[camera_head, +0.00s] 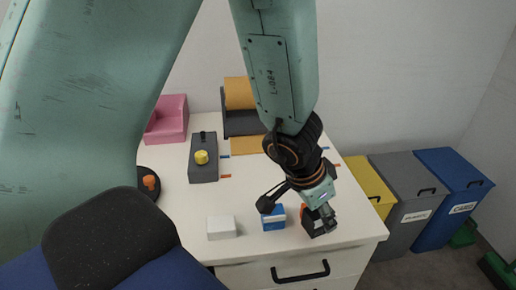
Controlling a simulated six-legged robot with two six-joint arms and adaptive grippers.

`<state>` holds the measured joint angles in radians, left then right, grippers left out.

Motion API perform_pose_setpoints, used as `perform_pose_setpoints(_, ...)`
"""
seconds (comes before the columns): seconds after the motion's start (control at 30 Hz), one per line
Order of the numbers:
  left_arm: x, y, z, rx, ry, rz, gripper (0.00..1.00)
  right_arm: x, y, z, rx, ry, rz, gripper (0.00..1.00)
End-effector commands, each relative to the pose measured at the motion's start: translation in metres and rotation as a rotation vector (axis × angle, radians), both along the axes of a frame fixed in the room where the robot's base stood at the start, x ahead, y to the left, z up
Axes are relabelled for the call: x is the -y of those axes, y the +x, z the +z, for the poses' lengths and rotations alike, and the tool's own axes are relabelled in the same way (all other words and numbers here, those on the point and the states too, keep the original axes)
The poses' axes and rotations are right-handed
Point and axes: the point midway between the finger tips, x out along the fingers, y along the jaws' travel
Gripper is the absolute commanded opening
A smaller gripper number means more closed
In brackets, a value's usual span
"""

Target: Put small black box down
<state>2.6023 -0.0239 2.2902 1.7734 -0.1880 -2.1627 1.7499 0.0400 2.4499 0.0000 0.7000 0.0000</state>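The small black box (311,229), dark with an orange-red edge, stands on the white table near its front right corner. My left gripper (297,213) is over it with the fingers spread wide. One finger reaches left above a blue box (273,223). The other finger is beside or in front of the black box and hides part of it. I cannot tell whether that finger touches the box. My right gripper is not in view.
A white box (221,228) stands left of the blue box. Yellow, grey (405,190) and blue bins stand right of the table.

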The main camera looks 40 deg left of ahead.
Motion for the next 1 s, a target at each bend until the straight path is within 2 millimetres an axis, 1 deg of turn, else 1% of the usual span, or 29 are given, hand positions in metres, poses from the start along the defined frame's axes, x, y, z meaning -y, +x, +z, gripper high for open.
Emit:
perform_pose_setpoints(0.07, 0.005, -0.002, 0.001, 0.010, 0.003, -0.048, 0.15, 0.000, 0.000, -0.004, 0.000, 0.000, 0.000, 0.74)
perform_pose_setpoints(0.17, 0.009, 0.002, 0.004, 0.013, 0.001, -0.062, 0.15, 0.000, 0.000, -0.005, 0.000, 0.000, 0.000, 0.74)
perform_pose_setpoints(0.27, 0.011, 0.010, 0.006, 0.018, -0.001, -0.064, 0.15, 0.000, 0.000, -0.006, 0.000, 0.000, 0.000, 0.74)
perform_pose_setpoints(0.47, 0.018, 0.033, 0.010, 0.022, -0.007, -0.060, 0.15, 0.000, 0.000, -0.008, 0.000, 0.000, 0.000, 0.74)
perform_pose_setpoints(0.67, 0.025, 0.066, 0.016, 0.021, -0.010, -0.053, 0.15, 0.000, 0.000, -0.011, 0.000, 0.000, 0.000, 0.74)
perform_pose_setpoints(0.8, 0.027, 0.091, 0.020, 0.018, -0.009, -0.042, 0.15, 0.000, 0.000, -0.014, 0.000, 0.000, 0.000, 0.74)
perform_pose_setpoints(0.97, 0.024, 0.124, 0.026, 0.016, -0.006, -0.021, 0.15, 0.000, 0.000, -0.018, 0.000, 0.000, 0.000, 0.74)
perform_pose_setpoints(1.0, 0.022, 0.133, 0.028, 0.016, -0.006, -0.014, 0.15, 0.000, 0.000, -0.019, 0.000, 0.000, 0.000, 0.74)
